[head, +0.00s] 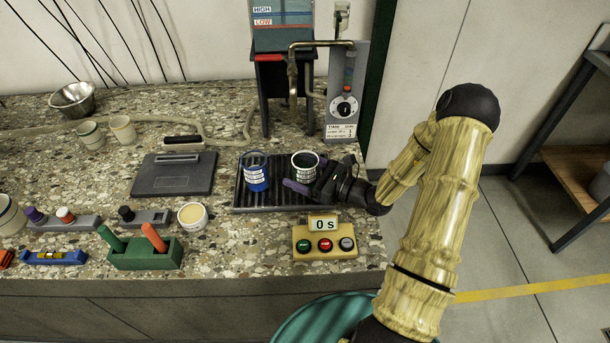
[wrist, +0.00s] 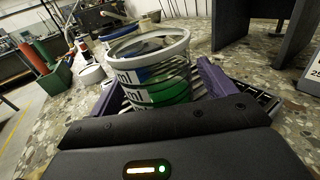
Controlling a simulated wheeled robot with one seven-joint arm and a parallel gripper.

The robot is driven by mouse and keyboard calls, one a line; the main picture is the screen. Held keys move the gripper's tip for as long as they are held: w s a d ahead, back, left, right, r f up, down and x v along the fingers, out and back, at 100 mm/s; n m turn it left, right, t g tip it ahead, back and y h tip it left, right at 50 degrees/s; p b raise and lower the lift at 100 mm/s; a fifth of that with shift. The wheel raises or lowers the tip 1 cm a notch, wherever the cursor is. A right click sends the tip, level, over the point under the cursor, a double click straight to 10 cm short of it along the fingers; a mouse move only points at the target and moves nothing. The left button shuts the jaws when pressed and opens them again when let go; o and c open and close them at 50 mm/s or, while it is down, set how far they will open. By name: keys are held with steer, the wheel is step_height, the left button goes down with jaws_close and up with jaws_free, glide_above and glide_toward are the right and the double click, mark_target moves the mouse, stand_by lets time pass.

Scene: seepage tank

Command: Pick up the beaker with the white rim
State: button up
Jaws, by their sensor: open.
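The beaker with the white rim (head: 304,168) stands upright on the black ribbed tray (head: 240,200). It has green on it and white label patches. In the wrist view the same beaker (wrist: 158,82) fills the middle, between my two purple fingers. My gripper (head: 309,181) is open and reaches in from the right, low at the beaker, with a finger on either side; it also shows in the wrist view (wrist: 160,92). Whether the fingers touch the beaker I cannot tell. Its lower part is partly hidden by my gripper.
A blue beaker (head: 256,172) stands close left on the same tray. A yellow timer box (head: 325,243) reading "0 s" is in front. Behind are a grey stand with a dial (head: 343,105) and a tank (head: 283,28). A dark scale (head: 174,176) lies left.

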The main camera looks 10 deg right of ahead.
mark_target(295, 159)
steer(key=shift+w+a, duration=0.25)
steer(key=shift+a, duration=0.05)
steer(key=c, duration=1.2)
steer(key=shift+o, duration=0.2)
steer(key=shift+r, duration=0.15)
steer(key=shift+r+p, duration=0.45)
steer(key=shift+r, duration=1.2)
steer(key=v, duration=1.8)
steer(key=shift+p, duration=0.4)
steer(key=shift+f, duration=0.1)
